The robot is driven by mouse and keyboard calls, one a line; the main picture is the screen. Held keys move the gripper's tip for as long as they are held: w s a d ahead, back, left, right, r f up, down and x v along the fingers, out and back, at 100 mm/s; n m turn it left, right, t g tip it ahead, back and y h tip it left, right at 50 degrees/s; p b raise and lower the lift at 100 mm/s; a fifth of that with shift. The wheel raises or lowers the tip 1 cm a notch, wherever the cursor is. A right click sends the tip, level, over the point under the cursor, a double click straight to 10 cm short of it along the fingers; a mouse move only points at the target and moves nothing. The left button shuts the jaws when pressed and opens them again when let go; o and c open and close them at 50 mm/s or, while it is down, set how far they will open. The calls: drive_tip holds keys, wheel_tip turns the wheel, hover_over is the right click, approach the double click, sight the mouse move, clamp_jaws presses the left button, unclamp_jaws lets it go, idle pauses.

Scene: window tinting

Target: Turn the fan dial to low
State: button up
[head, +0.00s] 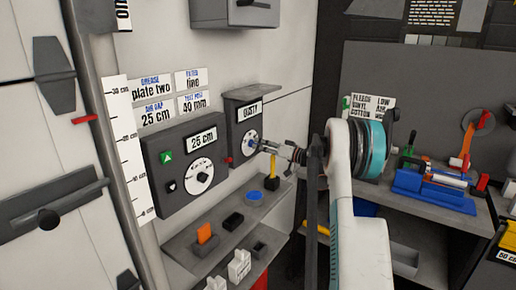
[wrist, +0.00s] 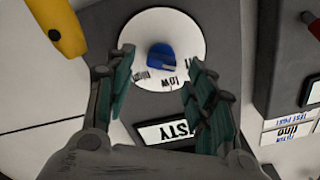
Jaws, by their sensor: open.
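The fan dial is a white disc (wrist: 188,27) with a blue knob (wrist: 160,57) at its middle, on a grey box. In the wrist view the picture is turned over, and the words "low" and "high" show on the disc. I cannot tell which word the knob points at. My gripper (wrist: 159,66) is open, with one green-padded finger on each side of the knob; contact is not visible. In the head view my gripper (head: 264,146) is close in front of the dial (head: 249,145), partly covering it.
The box carries a sign (head: 249,111) ending in "STY". Left of it is a grey panel (head: 160,190) reading "25 cm" with its own dial. A bench with blue tools (head: 435,190) stands at right.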

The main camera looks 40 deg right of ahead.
drive_tip(key=shift+x, duration=1.4)
drive_tip(key=shift+c, duration=0.2)
drive_tip(key=c, duration=1)
drive_tip(key=m, duration=1.1)
drive_tip(key=shift+d+f+m+p, duration=0.15)
drive_tip(key=shift+f+m+p, duration=0.05)
drive_tip(key=shift+m+p, duration=0.1)
